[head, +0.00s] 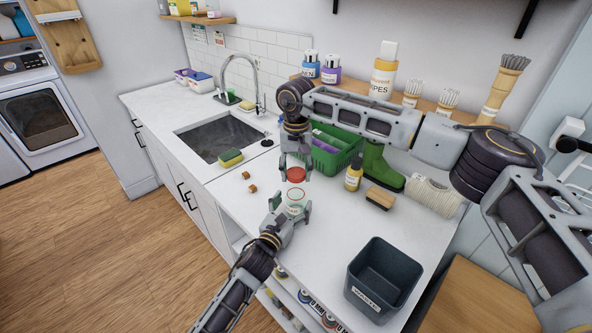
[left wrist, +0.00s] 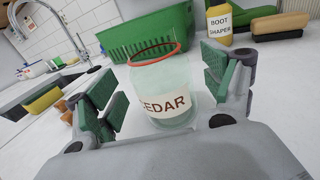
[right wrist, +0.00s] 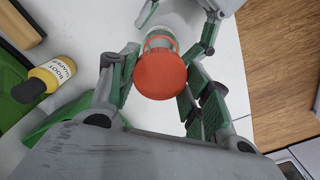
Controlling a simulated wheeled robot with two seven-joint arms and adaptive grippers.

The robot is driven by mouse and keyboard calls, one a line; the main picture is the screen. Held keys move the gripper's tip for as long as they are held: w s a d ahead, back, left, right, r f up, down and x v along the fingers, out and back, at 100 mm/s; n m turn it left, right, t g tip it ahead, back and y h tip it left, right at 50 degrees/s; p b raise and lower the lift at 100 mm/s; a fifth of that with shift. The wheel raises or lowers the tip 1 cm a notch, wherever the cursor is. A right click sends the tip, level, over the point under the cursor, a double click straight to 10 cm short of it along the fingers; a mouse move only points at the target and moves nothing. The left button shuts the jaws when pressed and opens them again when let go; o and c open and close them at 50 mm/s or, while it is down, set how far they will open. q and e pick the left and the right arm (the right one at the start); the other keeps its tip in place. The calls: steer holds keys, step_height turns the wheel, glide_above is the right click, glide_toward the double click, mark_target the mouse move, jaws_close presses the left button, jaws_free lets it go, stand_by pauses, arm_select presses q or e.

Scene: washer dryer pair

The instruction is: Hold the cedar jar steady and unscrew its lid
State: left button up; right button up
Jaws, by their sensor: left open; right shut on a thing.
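The cedar jar (head: 295,196) is clear greenish glass with a "CEDAR" label and stands upright on the white counter. It shows in the left wrist view (left wrist: 163,97) with a red ring at its open-looking mouth. The red lid (head: 296,174) is above the jar, with a visible gap in the head view. My right gripper (head: 296,167) is shut on the lid from above; the lid fills the right wrist view's middle (right wrist: 161,74). My left gripper (head: 290,205) is open, its green-padded fingers on either side of the jar, apparently not touching it.
Two small brown blocks (head: 249,181) lie left of the jar. A dark bin (head: 383,282) is at front right. The sink (head: 212,138) is at left.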

arm_select(q)
steer(key=shift+v, duration=5.1)
steer(key=shift+s+a, duration=0.1)
